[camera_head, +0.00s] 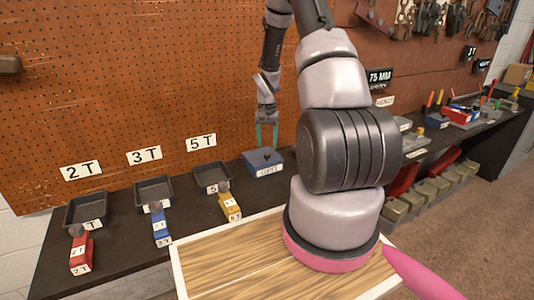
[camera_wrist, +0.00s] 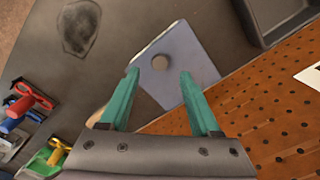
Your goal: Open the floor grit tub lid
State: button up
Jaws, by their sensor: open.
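The grit tub is a small blue box (camera_head: 263,170) with a white front label, standing on the dark bench against the pegboard. Its lid looks closed and has a small dark knob (camera_head: 267,154) on top. In the wrist view the blue-grey lid (camera_wrist: 185,50) is seen from above, with the round knob (camera_wrist: 161,62) near its middle. My gripper (camera_head: 266,143) points down just above the lid, its teal fingers apart and empty. In the wrist view the knob lies between and slightly beyond the fingertips (camera_wrist: 159,74); I cannot tell the exact height gap.
Black trays marked 2T (camera_head: 86,209), 3T (camera_head: 153,193) and 5T (camera_head: 212,177) stand left of the tub. Red (camera_head: 81,255), blue (camera_head: 160,228) and yellow (camera_head: 230,206) labelled blocks lie before them. The pegboard (camera_head: 120,90) rises close behind. My arm hides the bench right of the tub.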

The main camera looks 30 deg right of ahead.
aim_at(267, 154)
notch_tip(267, 154, down, 5)
jog(key=shift+f, duration=0.15)
grip_shut()
dwell(1.5)
